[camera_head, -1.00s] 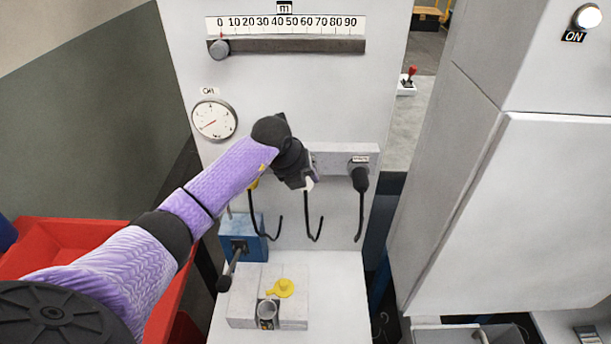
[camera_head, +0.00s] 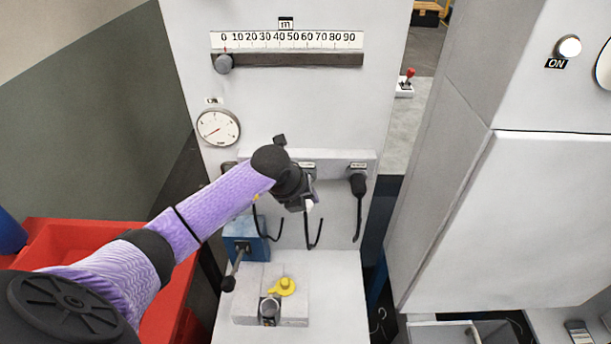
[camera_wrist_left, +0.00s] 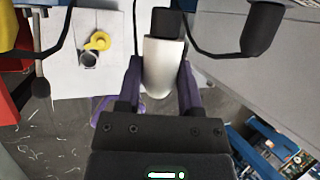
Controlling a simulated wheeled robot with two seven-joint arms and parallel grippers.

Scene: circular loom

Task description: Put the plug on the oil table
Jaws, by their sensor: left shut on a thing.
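My left gripper (camera_head: 304,196) reaches in from the left, in front of the upright panel of the oil table (camera_head: 300,100). In the left wrist view this gripper (camera_wrist_left: 162,75) is shut on the plug (camera_wrist_left: 163,68), a pale rounded body with a black end pointing away from me. In the head view only a small pale bit of the plug (camera_head: 309,204) shows below the fingers; the rest is hidden. The table's flat lower top (camera_head: 335,290) carries a light block with a yellow cap (camera_head: 283,287) and a short metal neck (camera_head: 269,308). My right gripper is not in view.
A socket strip with black connectors (camera_head: 358,184) and hanging cables (camera_head: 316,235) is behind my gripper. A blue box with a black lever (camera_head: 240,246) stands left of the block. A red bin (camera_head: 80,250) is at left; a large grey cabinet (camera_head: 500,200) at right.

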